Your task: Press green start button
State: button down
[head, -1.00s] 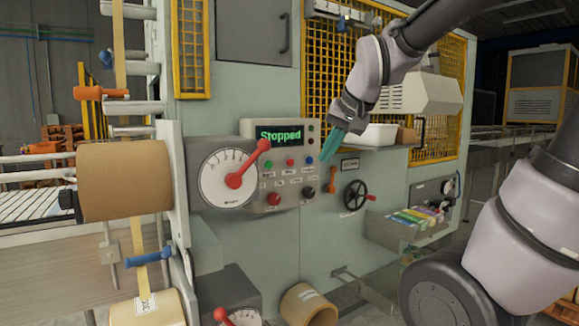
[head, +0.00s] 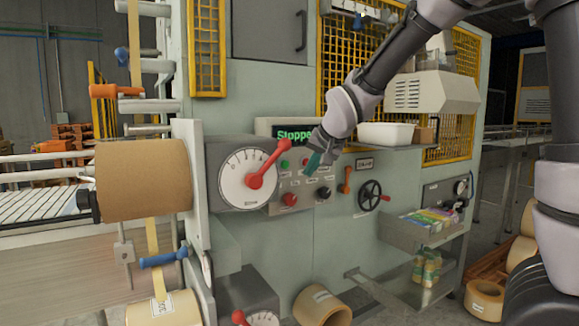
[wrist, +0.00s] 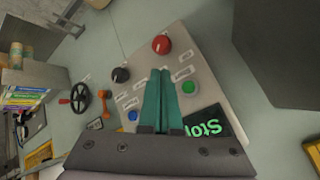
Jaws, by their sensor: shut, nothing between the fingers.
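The green start button (head: 284,163) is on the grey control panel, at the left of the button row under the screen (head: 292,133) with green text. It also shows in the wrist view (wrist: 189,87), just right of my gripper's teal fingers. My gripper (head: 310,171) is shut and empty, in front of the panel. In the wrist view my fingertips (wrist: 160,74) point at the panel between the green button and the blue button (wrist: 133,116). I cannot tell whether the tips touch the panel. The middle of the button row is hidden behind the fingers.
A dial with a red lever (head: 257,178) juts out left of the panel. A red knob (head: 289,200) and a black knob (head: 324,193) sit below the buttons. An orange lever (head: 347,180) and a black handwheel (head: 371,196) are to the right.

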jog(key=shift+w, duration=0.1)
jog(key=shift+w+a, duration=0.8)
jog(key=shift+w, duration=0.4)
jog(key=shift+w+a, duration=0.85)
jog(key=shift+w, duration=0.3)
jog(key=shift+w+a, duration=0.8)
jog(key=shift+w, duration=0.4)
jog(key=shift+w+a, duration=0.25)
jog(key=shift+w, duration=0.05)
jog(key=shift+w+a, duration=0.25)
jog(key=shift+w, duration=0.15)
dwell(0.4)
jog(key=shift+s+d, duration=0.5)
jog(key=shift+s, duration=0.25)
jog(key=shift+s+d, duration=0.7)
jog(key=shift+s, duration=0.35)
jog(key=shift+s+d, duration=0.7)
jog(key=shift+s, duration=0.3)
